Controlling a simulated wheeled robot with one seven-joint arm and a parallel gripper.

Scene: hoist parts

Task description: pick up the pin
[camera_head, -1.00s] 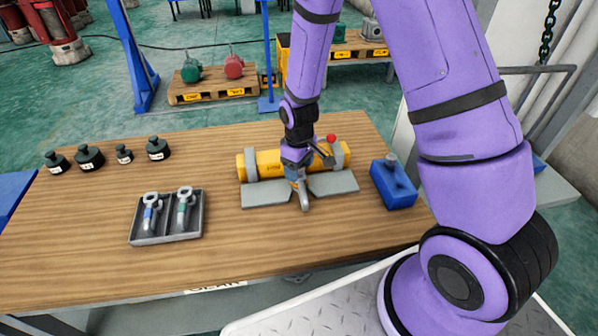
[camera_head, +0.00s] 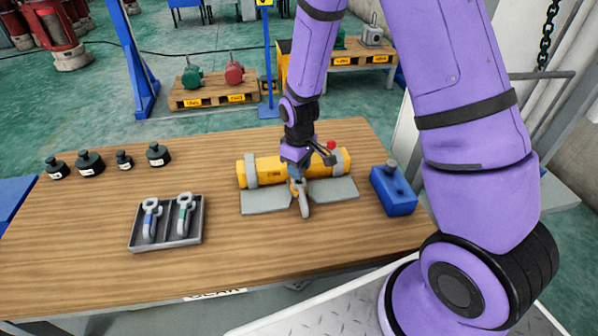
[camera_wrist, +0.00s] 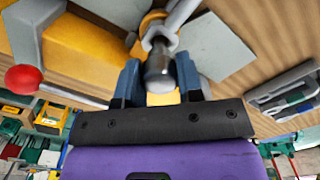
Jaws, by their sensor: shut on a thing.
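My gripper (camera_head: 299,184) points down in front of the yellow cylinder on the table. In the wrist view its two blue fingers (camera_wrist: 158,84) are shut on the pin (camera_wrist: 160,70), a short grey metal cylinder seen end-on. A grey metal shackle (camera_head: 304,203) is right at the gripper; part of it shows as a bright metal loop (camera_wrist: 165,33) just beyond the pin in the wrist view. The fingers partly hide the pin, and I cannot tell whether it is still inside the shackle.
The yellow cylinder (camera_head: 283,167) lies behind the gripper, with a red ball knob (camera_head: 331,145) near it. Grey plates (camera_head: 333,190) lie in front. A tray (camera_head: 134,240) with two shackles is left, a blue block (camera_head: 393,205) right. Several black weights (camera_head: 90,164) stand far left.

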